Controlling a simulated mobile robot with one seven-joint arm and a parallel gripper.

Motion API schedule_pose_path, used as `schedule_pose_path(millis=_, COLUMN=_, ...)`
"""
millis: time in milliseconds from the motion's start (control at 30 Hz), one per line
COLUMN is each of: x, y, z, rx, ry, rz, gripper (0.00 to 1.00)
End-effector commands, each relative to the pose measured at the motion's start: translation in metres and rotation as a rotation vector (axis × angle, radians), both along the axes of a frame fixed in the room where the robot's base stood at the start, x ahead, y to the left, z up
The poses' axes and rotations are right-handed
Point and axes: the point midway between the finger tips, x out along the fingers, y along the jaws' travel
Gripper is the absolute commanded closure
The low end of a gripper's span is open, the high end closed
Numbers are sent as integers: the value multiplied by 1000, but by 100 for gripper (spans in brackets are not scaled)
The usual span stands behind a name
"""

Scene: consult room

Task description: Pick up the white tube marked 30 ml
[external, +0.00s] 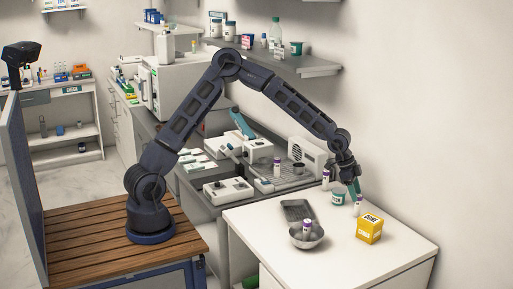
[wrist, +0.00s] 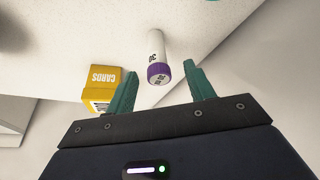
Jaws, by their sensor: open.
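A white tube with a purple cap (wrist: 155,48) stands on the white table, with "30" readable on its side in the wrist view. My gripper (wrist: 160,72) is open, with one teal finger on each side of the tube's cap end, and a gap shows on both sides. In the external view my gripper (external: 352,188) points down at the back right of the table, and the tube (external: 358,204) is partly hidden by the fingers.
A yellow cards box (external: 369,229) stands close in front of the tube. A teal-labelled tub (external: 338,198) is just left of it. A grey tray (external: 297,209) lies further left. The wall is close behind.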

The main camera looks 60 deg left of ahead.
Motion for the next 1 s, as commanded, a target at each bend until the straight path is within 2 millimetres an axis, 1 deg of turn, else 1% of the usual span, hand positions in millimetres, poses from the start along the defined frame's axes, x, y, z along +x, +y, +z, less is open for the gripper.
schedule_pose_path(millis=33, x=1, y=-3, z=-8, rx=0, ry=1, rz=-3, gripper=47)
schedule_pose_path(millis=267, x=5, y=-8, z=-25, rx=0, ry=0, rz=-2, gripper=47)
schedule_pose_path(millis=500, x=10, y=-18, z=-55, rx=0, ry=0, rz=-1, gripper=47)
schedule_pose_path(millis=600, x=13, y=-20, z=-63, rx=0, ry=0, rz=-1, gripper=47)
schedule_pose_path(millis=700, x=14, y=-21, z=-67, rx=0, ry=-1, rz=0, gripper=47)
schedule_pose_path(millis=900, x=14, y=-21, z=-67, rx=0, ry=-1, rz=0, gripper=47)
schedule_pose_path(millis=933, x=14, y=-21, z=-67, rx=0, ry=-1, rz=0, gripper=48)
schedule_pose_path(millis=1000, x=14, y=-21, z=-67, rx=0, ry=-1, rz=0, gripper=62)
